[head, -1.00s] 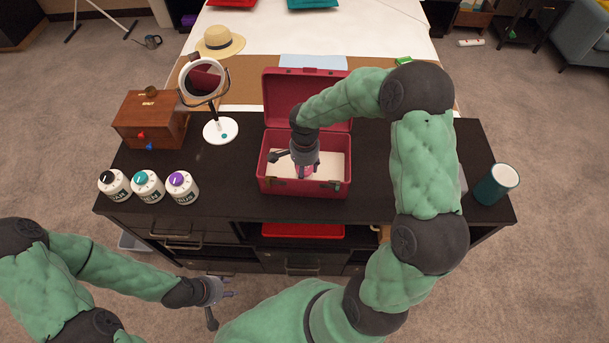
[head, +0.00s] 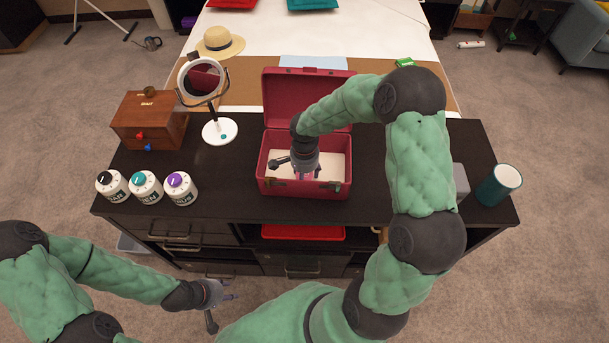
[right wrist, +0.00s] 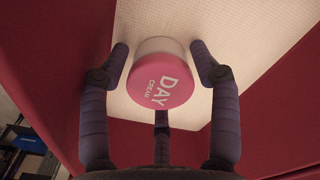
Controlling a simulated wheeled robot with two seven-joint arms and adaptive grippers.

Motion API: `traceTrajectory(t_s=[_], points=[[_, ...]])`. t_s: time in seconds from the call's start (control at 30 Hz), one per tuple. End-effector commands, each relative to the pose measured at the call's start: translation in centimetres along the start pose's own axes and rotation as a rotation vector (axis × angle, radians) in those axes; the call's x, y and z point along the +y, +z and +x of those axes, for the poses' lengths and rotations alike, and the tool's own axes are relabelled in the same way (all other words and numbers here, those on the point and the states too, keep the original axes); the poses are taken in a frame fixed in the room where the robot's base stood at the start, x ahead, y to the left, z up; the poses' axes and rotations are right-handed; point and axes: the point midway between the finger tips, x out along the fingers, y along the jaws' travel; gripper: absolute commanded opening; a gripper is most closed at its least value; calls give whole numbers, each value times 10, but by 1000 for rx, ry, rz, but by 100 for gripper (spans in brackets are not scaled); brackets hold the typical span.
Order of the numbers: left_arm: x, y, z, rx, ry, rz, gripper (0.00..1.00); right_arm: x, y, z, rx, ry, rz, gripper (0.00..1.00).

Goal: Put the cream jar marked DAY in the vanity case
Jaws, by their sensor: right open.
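The cream jar (right wrist: 160,82) has a pink lid reading DAY CREAM and a pale body. In the right wrist view it lies inside the red vanity case over the pale bottom (right wrist: 200,20), tilted in the picture. My right gripper (head: 305,172) is down inside the open vanity case (head: 290,187). Its fingers are spread around the jar, with gaps on both sides in the right wrist view (right wrist: 160,55). In the head view the gripper hides the jar. My left gripper (head: 228,296) is empty and open in front of the cabinet.
The case lid (head: 280,95) is raised.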

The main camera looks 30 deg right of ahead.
Motion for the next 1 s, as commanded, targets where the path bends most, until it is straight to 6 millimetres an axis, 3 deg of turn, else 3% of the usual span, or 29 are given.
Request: traceTrajectory(t_s=[0.17,0.5,0.7,1.0], points=[[2,0,-7,0,0,0,40,-1,0,-13,1,-2,0,63],[10,1,-28,0,0,0,40,-1,0,-81,1,-3,0,63],[12,1,-35,0,0,0,40,0,0,-110,0,-1,0,63],[13,1,-37,0,0,0,40,0,0,-123,0,1,-1,63]])
